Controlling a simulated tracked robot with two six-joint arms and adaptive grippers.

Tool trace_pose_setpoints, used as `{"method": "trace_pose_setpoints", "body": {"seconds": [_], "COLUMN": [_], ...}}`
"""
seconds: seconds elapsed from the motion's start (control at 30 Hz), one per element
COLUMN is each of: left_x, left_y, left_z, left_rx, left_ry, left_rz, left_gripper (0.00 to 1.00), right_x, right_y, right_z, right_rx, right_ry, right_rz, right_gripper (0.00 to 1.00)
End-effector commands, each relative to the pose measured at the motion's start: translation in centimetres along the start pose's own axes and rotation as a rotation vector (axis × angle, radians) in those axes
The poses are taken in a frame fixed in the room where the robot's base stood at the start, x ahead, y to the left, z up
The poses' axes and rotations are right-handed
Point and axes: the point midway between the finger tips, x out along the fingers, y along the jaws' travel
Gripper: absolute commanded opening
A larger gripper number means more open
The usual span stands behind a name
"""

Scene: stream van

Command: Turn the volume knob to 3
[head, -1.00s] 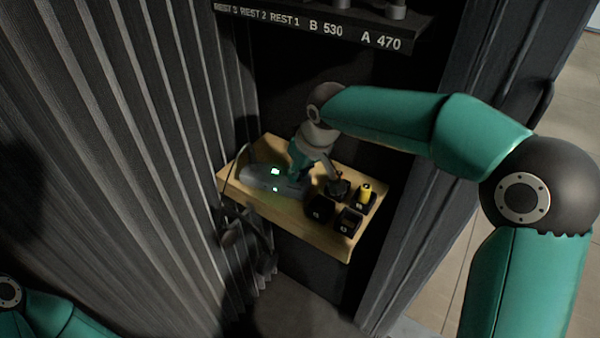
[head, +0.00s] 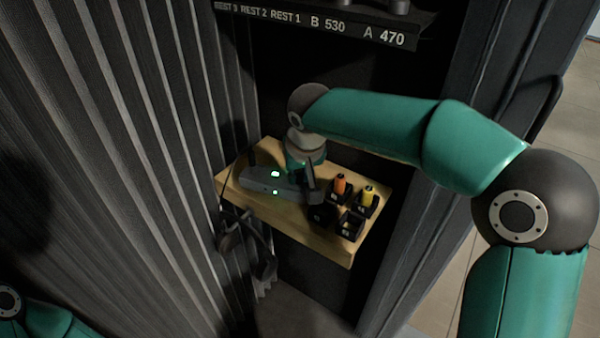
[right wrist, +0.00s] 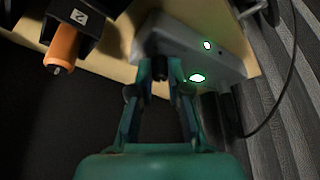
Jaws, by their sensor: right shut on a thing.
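A grey box-shaped device (head: 258,180) with two green lights lies on a wooden shelf (head: 300,232); it also shows in the right wrist view (right wrist: 185,47). My right gripper (head: 311,183) is at the device's right end. In the right wrist view my right gripper (right wrist: 158,72) has its fingers close together at the device's edge, shut on a small dark part that I take to be the volume knob. The fingers mostly hide the knob, and I cannot read its setting. My left gripper is out of view; only part of that arm shows at the lower left.
Several black holders stand right of the device, one with an orange cylinder (head: 340,184), one with a yellow cylinder (head: 368,195). A dark object (head: 245,240) hangs below the shelf's left side. A corrugated wall (head: 130,170) is at left and a dark post (head: 430,215) at right.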

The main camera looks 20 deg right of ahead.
Motion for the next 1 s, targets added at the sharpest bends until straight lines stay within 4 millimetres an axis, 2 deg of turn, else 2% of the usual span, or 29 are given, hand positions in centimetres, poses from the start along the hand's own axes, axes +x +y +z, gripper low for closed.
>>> {"method": "trace_pose_setpoints", "body": {"seconds": [0.07,0.1,0.23,0.53,0.67,0.87,1.0], "left_x": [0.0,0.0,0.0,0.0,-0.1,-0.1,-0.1], "left_y": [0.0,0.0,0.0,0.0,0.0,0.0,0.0], "left_z": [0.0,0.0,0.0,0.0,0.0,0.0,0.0], "left_rx": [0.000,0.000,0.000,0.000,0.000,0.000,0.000], "left_ry": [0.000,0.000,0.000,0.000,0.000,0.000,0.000], "left_rz": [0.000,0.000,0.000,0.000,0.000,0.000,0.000], "left_gripper": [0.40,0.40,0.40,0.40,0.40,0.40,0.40], "right_x": [0.0,0.0,0.0,-0.1,-0.7,-3.7,-6.6], "right_y": [0.0,0.0,0.0,-0.1,-0.1,-0.1,-0.1], "right_z": [0.0,0.0,0.0,0.0,-0.1,-0.1,-0.2], "right_rx": [0.000,0.000,-0.001,-0.001,-0.001,0.000,-0.001], "right_ry": [0.001,0.001,0.001,0.000,0.002,0.005,0.006], "right_rz": [-0.001,-0.001,-0.001,-0.001,-0.002,-0.003,-0.004], "right_gripper": [0.00,0.20,0.41,0.42,0.42,0.42,0.42]}}
